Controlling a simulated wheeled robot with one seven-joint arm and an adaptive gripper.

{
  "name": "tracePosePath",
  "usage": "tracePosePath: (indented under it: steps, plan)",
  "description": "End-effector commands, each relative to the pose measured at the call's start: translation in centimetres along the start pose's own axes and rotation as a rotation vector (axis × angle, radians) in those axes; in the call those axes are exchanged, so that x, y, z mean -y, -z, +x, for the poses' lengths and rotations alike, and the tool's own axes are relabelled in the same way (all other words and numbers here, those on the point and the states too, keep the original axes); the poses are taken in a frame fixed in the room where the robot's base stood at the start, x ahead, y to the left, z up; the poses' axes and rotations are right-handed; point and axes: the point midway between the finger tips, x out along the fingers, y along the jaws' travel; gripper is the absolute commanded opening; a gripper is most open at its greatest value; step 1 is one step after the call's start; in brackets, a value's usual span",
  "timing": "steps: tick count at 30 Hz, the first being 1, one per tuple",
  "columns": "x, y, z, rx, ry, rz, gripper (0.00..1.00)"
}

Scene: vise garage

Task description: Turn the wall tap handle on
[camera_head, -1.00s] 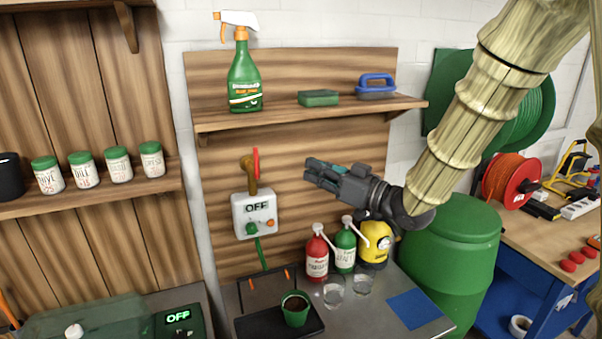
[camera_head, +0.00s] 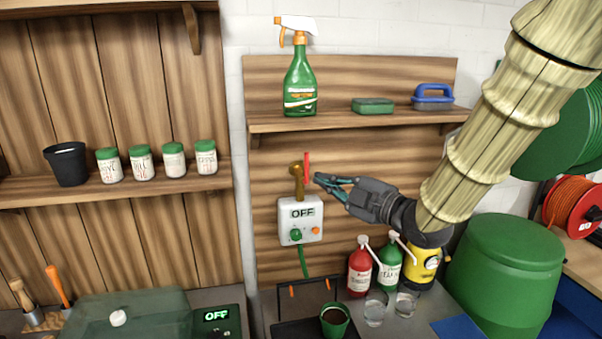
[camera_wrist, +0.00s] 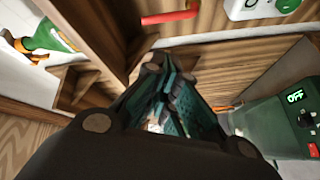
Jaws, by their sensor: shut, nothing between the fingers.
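The wall tap (camera_head: 297,178) is a brass fitting on the wooden back panel, with a red handle (camera_head: 306,167) standing upright at its right side. In the wrist view the red handle (camera_wrist: 170,17) shows at the top as a short red bar, beyond the fingers. My gripper (camera_head: 318,180) points left, with its teal fingertips just right of and slightly below the handle in the head view. Its fingers (camera_wrist: 172,100) are shut with nothing between them. I cannot tell whether the fingertips touch the handle.
Below the tap is a white control box (camera_head: 301,221) reading OFF, with a green hose. A shelf (camera_head: 350,122) above holds a spray bottle (camera_head: 300,75), a sponge and a blue-handled brush. Bottles (camera_head: 360,270) and glasses stand below my gripper. Jars line the left shelf.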

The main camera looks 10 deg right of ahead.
Motion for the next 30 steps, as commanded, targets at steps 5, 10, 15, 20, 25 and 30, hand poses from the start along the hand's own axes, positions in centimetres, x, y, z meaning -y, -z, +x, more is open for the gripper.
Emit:
tracePosePath:
  steps: [5,10,15,20,25,30]
  plan:
    - [1.0,1.2,1.0,0.011,0.014,-0.256,0.00]
    - [1.5,1.9,1.4,0.017,0.021,-0.401,0.00]
    - [1.5,2.0,1.9,0.019,0.025,-0.443,0.00]
    - [1.4,2.0,3.4,0.019,0.026,-0.443,0.00]
    - [1.4,2.0,5.9,0.018,0.025,-0.441,0.00]
    - [1.4,1.9,8.6,0.018,0.024,-0.441,0.00]
